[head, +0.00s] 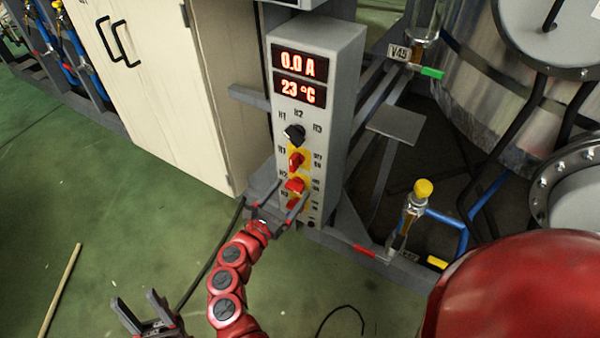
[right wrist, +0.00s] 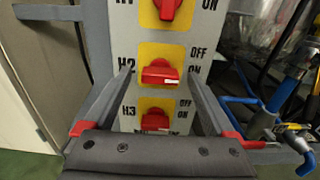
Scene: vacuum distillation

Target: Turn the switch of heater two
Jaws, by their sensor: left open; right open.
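The grey control box (head: 318,130) stands upright, with red readouts of 0.0 A and 23 °C. The heater two switch (head: 295,185) is a red knob on a yellow plate; in the right wrist view the H2 knob (right wrist: 160,72) has its handle lying about level, beside OFF and ON labels. My right gripper (head: 291,190) is open in front of the box, its fingers (right wrist: 160,82) left and right of the H2 knob. Contact cannot be told. My left gripper (head: 150,308) is open and empty, low at the left, away from the box.
The H1 switch (head: 296,160) sits above and the H3 switch (right wrist: 155,121) just below, also between the fingers' lines. A black selector knob (head: 294,134) is higher up. A beige cabinet (head: 165,80) stands left; a yellow-topped valve (head: 422,190) and frame stand right.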

